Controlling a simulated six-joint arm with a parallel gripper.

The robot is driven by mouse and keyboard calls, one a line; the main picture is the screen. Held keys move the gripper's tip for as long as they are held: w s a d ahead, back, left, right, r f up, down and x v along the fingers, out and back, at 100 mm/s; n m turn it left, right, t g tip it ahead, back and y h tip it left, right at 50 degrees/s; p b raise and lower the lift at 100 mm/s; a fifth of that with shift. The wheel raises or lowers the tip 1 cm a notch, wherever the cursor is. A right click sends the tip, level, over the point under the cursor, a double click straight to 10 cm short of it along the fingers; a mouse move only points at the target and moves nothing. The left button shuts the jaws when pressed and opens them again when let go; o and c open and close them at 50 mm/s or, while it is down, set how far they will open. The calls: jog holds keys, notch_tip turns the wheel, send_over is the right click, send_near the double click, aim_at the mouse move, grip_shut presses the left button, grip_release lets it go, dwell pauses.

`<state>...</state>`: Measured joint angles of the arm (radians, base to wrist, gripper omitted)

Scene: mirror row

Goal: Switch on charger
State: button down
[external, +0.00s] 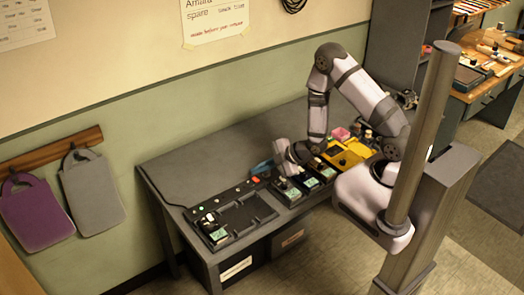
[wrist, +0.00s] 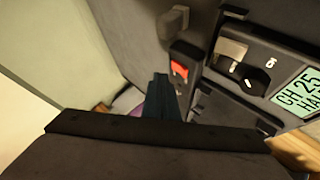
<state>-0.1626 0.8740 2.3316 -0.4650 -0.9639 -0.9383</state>
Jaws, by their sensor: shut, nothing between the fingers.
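Dark charger units sit along the grey bench in the external view; which one the task means is unclear. One unit (external: 240,212) at the left has a wide dark tray. A red switch (external: 255,180) shows at its back right and also in the wrist view (wrist: 180,69), on a small dark box; its position is unclear. My gripper (external: 264,167) is shut and empty, its bluish fingertips just above and behind that switch. In the wrist view the fingertips (wrist: 162,80) point just left of the red switch, with no clear contact. Fine gaps are hidden.
In the wrist view, a silver lever (wrist: 231,50), a dark knob (wrist: 256,78) and a green label (wrist: 300,92) reading "CH 25" lie to the right.

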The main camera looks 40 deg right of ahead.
aim_at(260, 180)
jog(key=shift+s+r+p, duration=0.2)
jog(key=shift+r+p, duration=0.65)
jog(key=shift+r, duration=0.4)
jog(key=shift+s+r+p, duration=0.15)
jog(key=shift+r+p, duration=0.65)
jog(key=shift+r, duration=0.4)
jog(key=shift+d, duration=0.1)
jog(key=s+d+r+m+g+h, duration=0.2)
jog(key=d+r+m+h, duration=0.1)
jog(key=d+m, duration=0.25)
jog(key=s+d+r+m+g+h, duration=0.1)
jog(key=s+d+r+m+h, duration=0.2)
jog(key=d, duration=0.4)
jog(key=s+d+r+m+g, duration=0.1)
jog(key=s+r+m+g, duration=0.1)
jog(key=s, duration=0.5)
jog(key=s+d+r+m+g, duration=0.2)
jog(key=s+r+m+g, duration=0.1)
jog(key=s+m, duration=0.4)
jog(key=shift+s+d+r, duration=0.2)
jog(key=shift+d+r, duration=0.1)
jog(key=shift+r, duration=0.3)
